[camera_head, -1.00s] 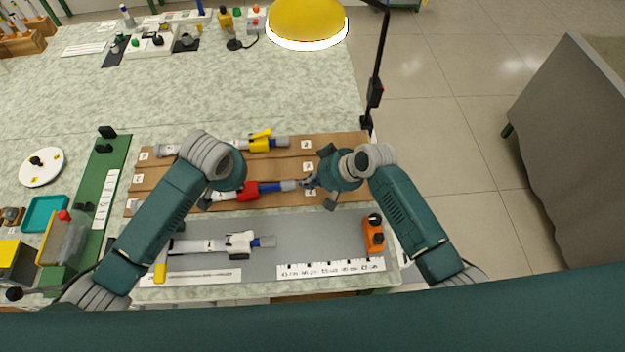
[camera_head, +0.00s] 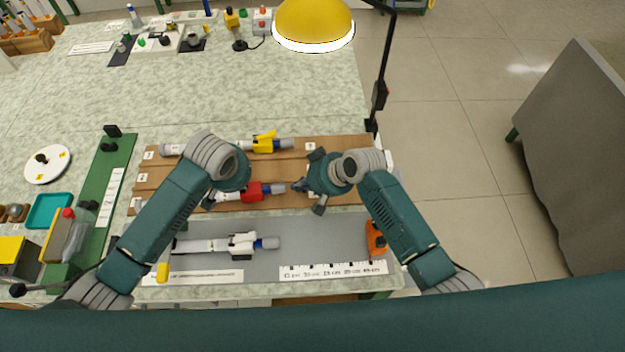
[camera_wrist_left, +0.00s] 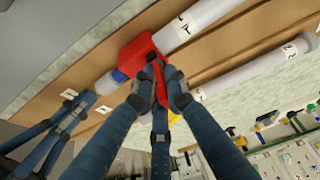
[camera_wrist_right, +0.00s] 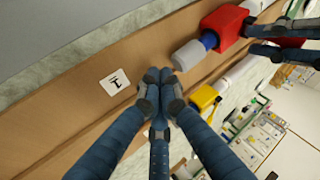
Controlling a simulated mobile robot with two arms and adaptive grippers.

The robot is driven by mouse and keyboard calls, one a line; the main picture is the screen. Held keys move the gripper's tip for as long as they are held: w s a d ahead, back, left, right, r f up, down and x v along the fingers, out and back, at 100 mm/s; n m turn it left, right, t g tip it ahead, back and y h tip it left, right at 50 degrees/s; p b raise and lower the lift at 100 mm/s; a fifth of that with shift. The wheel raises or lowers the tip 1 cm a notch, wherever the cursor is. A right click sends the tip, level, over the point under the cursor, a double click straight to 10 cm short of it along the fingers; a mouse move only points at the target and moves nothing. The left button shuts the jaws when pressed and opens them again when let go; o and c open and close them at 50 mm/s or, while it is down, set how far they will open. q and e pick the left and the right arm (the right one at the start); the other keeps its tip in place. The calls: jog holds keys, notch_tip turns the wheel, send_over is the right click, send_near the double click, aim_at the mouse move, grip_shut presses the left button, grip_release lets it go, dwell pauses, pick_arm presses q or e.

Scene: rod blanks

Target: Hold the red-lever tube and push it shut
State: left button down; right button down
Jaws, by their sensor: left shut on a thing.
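The red-lever tube (camera_head: 252,191) lies in the middle row of the brown board, a white tube with a red clamp body. My left gripper (camera_wrist_left: 160,85) is shut on the red lever (camera_wrist_left: 163,92). The red body also shows in the right wrist view (camera_wrist_right: 226,24). A short blue band (camera_wrist_right: 209,40) shows between the red body and the grey end piece (camera_wrist_right: 188,56). My right gripper (camera_head: 300,187) has its fingers together and empty, beside the grey end; in the right wrist view (camera_wrist_right: 160,80) I cannot tell whether it touches.
A yellow-lever tube (camera_head: 264,145) lies in the back row of the brown board (camera_head: 340,143). A white-lever tube (camera_head: 240,244) lies on the grey mat (camera_head: 315,235) in front. An orange block (camera_head: 376,240) stands at the mat's right. A yellow lamp (camera_head: 313,22) hangs at the back.

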jog(key=d, duration=0.3)
jog(key=shift+w+d, duration=0.2)
jog(key=shift+d, duration=0.15)
jog(key=v, duration=0.9)
jog(key=shift+s+r, duration=0.2)
jog(key=shift+r, duration=0.25)
jog(key=shift+a, duration=0.1)
pick_arm(q)
jog(key=c, duration=1.7)
grip_release()
jog(key=shift+o, duration=0.2)
